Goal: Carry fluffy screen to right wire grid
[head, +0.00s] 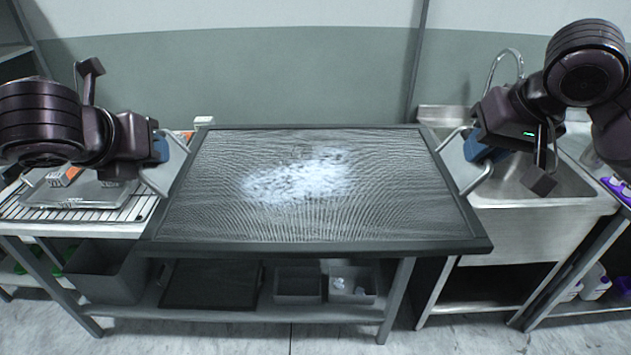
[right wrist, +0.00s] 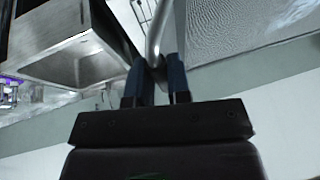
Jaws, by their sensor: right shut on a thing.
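The fluffy screen (head: 210,215) is a wide dark-framed mesh panel with a white fluffy patch (head: 300,181) in its middle. It spans between my two grippers in the head view, roughly level, above a bench with a lower shelf. My right gripper (head: 476,153) is shut on the metal handle at the screen's right side. In the right wrist view its blue fingers close around the handle (right wrist: 155,35), and the screen's mesh (right wrist: 225,25) shows beyond. My left gripper (head: 162,147) is at the screen's left handle (head: 160,180); its fingers are mostly hidden. A wire grid (head: 75,213) lies at the left.
A steel sink (head: 545,185) with a tap (head: 508,55) stands at the right, beside the screen. A grey bin (head: 105,272) and small grey boxes (head: 298,285) sit on the lower shelf. Purple-topped things (head: 617,187) are at the far right edge. A wall stands behind.

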